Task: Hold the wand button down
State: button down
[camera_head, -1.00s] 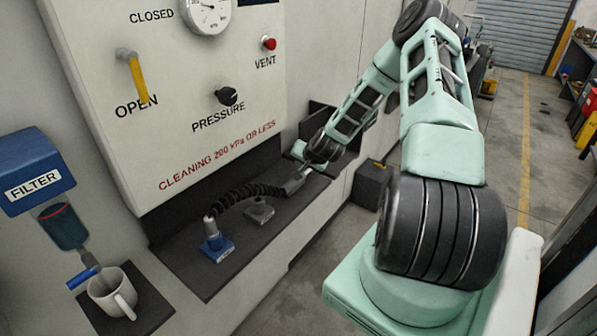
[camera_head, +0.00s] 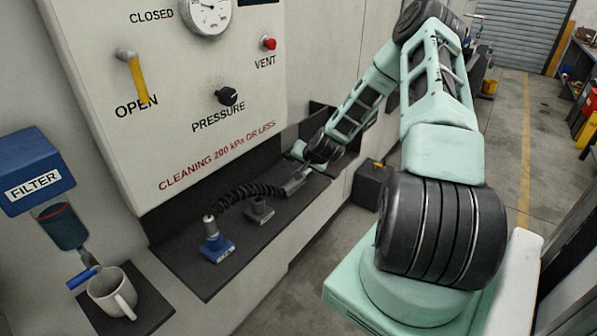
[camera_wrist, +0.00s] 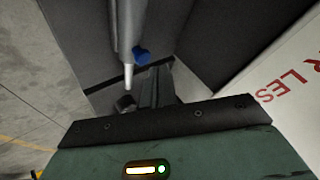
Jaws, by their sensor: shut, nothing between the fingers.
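The wand (camera_wrist: 123,25) is a grey tube in the wrist view, with a pale narrow tip pointing down the picture. Its blue button (camera_wrist: 141,55) sits on its side. My gripper (camera_wrist: 155,84) is shut and empty, with its dark fingers close below the button. I cannot tell whether they touch it. In the head view the wand (camera_head: 294,183) lies low at the dark shelf's far end, beside my wrist, at the end of a black coiled hose (camera_head: 246,193). The button and fingertips cannot be made out there.
A panel (camera_head: 180,120) carries a yellow lever (camera_head: 137,78) pointing down to OPEN, a gauge (camera_head: 207,14), a black pressure knob (camera_head: 228,96) and a red vent button (camera_head: 268,43). A blue fitting (camera_head: 215,248) and grey block (camera_head: 259,210) stand on the shelf. A mug (camera_head: 111,291) sits below the filter (camera_head: 37,178).

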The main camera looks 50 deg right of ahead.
jog(key=shift+f, duration=0.1)
jog(key=shift+f+b, duration=0.3)
jog(key=shift+b, duration=0.1)
jog(key=shift+f+b, duration=0.45)
jog(key=shift+f, duration=0.05)
dwell(0.7)
jog(key=shift+r, duration=0.1)
dwell(3.2)
jog(key=shift+r+p, duration=0.6)
jog(key=shift+r, duration=0.2)
jog(key=shift+r, duration=0.15)
notch_tip(320, 180, up, 5)
jog(key=p, duration=0.3)
dwell(0.4)
